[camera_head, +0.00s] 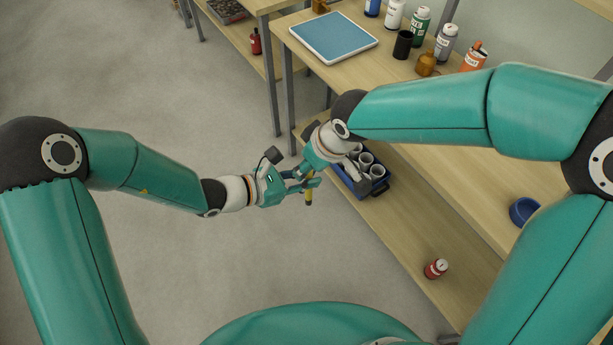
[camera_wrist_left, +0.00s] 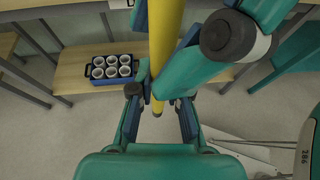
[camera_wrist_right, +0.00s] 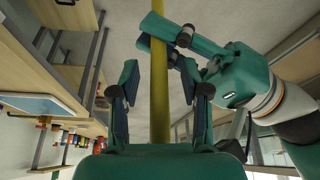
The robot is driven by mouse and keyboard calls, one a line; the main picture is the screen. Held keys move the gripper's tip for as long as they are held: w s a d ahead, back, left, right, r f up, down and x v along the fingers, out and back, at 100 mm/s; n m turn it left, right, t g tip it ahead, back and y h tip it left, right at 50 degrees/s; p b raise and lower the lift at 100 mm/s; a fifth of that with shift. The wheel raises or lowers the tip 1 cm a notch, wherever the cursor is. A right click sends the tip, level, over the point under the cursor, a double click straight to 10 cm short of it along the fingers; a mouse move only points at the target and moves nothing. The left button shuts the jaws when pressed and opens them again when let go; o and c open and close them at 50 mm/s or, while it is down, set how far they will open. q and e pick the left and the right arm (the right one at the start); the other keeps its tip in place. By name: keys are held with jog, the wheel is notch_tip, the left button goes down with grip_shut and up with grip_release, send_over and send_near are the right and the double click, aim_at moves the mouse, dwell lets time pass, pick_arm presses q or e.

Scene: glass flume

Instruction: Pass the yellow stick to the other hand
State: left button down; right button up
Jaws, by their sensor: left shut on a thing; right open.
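The yellow stick (camera_head: 309,196) hangs upright between my two grippers in the head view, mostly hidden by them. My left gripper (camera_head: 305,183) is shut on it. In the left wrist view the stick (camera_wrist_left: 164,50) runs from the top edge down between the left fingers. My right gripper (camera_head: 308,172) is above, its tips close to the left gripper. In the right wrist view its open fingers (camera_wrist_right: 160,90) stand on both sides of the stick (camera_wrist_right: 159,95), with gaps visible. The left gripper's fingers show on the stick further along (camera_wrist_right: 165,38).
A blue crate of white cups (camera_head: 362,172) stands on the lower shelf behind my right gripper. The table above holds a blue-topped tray (camera_head: 333,37), several bottles and a blue bowl (camera_head: 524,211). Open floor lies left.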

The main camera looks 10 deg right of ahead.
jog(key=shift+r, duration=0.1)
jog(key=v, duration=1)
jog(key=w+d+f+m+g, duration=0.1)
jog(key=d+f+m, duration=0.15)
jog(key=f, duration=0.65)
jog(key=w+d+f+m, duration=0.15)
jog(key=f+m, duration=0.25)
jog(key=f, duration=0.4)
jog(key=s+f+m+g+y, duration=0.1)
jog(key=s+f+m, duration=0.2)
jog(key=s+f, duration=1.2)
notch_tip(320, 180, down, 4)
jog(key=shift+s+d+r+g, duration=0.1)
jog(key=shift+s+d+g, duration=0.15)
jog(key=shift+g, duration=0.15)
